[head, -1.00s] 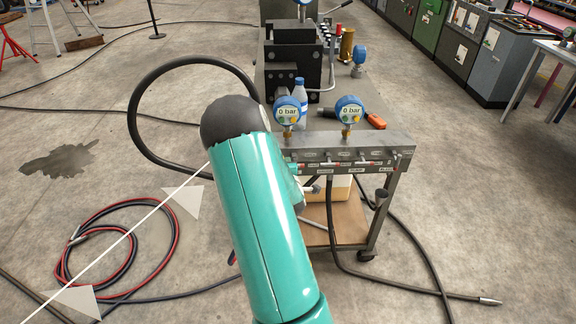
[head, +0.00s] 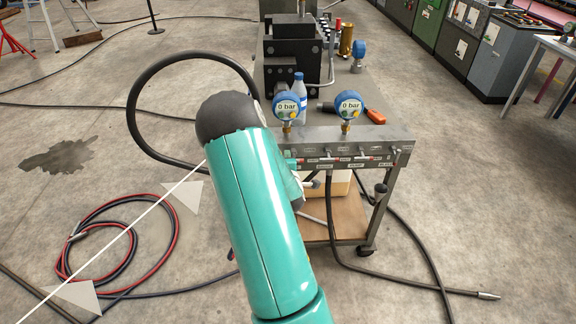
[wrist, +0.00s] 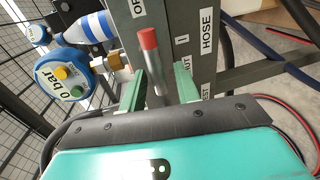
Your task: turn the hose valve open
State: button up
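In the wrist view a metal valve lever with a red tip (wrist: 149,62) stands between the two green fingers of my gripper (wrist: 160,88). The fingers are apart, with gaps visible on both sides of the lever. A white HOSE label (wrist: 207,31) is on the grey manifold panel (wrist: 168,22) just right of the lever. In the head view my arm hides most of the gripper and this lever. The manifold (head: 340,143) on the cart shows several small red-tipped levers along its front. Two blue gauges (head: 287,107) (head: 348,104) above it read 0 bar.
A bottle (head: 301,92) and an orange-handled tool (head: 375,116) are on the cart top behind the manifold. A black hose (head: 150,75) loops left of the cart. Coiled red and black hoses (head: 75,240) lie on the floor.

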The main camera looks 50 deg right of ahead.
jog(key=v, duration=1.3)
jog(key=shift+s+a+r, duration=0.15)
jog(key=shift+s+a, duration=0.05)
jog(key=shift+w, duration=0.1)
jog(key=w+a+r+m+y, duration=0.3)
jog(key=w+a, duration=0.1)
jog(key=a, duration=0.3)
jog(key=w+a+r+m+y, duration=0.25)
jog(key=w+a+r, duration=0.2)
jog(key=a, duration=0.25)
jog(key=s+a+r+m+g+y, duration=0.1)
jog(key=a+r+y, duration=0.15)
jog(key=a, duration=0.35)
jog(key=s+a+r+g+y, duration=0.1)
jog(key=a+r+y, duration=0.1)
jog(key=a+r, duration=0.25)
jog(key=s+a+r+m+g+y, duration=0.2)
jog(key=s+a+r, duration=0.5)
jog(key=s+a, duration=0.5)
jog(key=shift+s+g, duration=0.4)
jog(key=shift+s, duration=0.15)
